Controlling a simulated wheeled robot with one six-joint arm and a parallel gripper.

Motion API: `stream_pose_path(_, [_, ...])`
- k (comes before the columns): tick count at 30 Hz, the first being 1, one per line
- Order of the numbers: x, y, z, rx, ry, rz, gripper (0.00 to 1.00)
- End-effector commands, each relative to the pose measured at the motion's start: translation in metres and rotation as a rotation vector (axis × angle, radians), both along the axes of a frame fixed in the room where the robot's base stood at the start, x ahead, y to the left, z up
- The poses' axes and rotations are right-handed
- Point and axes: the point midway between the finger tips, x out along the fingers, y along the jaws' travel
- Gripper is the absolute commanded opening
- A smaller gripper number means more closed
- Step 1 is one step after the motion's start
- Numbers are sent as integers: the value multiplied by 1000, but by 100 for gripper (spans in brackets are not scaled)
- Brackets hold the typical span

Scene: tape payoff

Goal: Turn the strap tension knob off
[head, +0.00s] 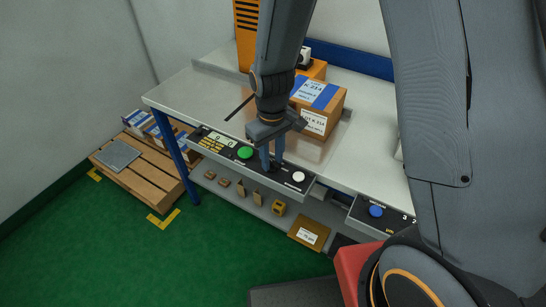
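A dark control panel (210,147) runs along the front edge of the white table, with a small display, a green button (245,152) and a white round button (298,177). My gripper (272,164) reaches down to this panel between the green and the white buttons. Its two blue-grey fingers are a little apart, with their tips at the panel face. A knob at that spot is hidden or too dark to make out, so I cannot tell whether the fingers hold it. The panel labels are too small to read.
A second panel with a blue knob (376,211) is at the right. A strapped carton (318,106) stands on the table (210,92) behind my gripper. Small parts lie on the shelf below. A pallet (135,168) with boxes is at the left; green floor in front is clear.

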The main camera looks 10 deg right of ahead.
Motion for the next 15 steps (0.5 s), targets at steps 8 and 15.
stream_pose_path(8, [1, -1, 0, 1, -1, -3, 27])
stream_pose_path(15, [2, 0, 19, 2, -6, -2, 27])
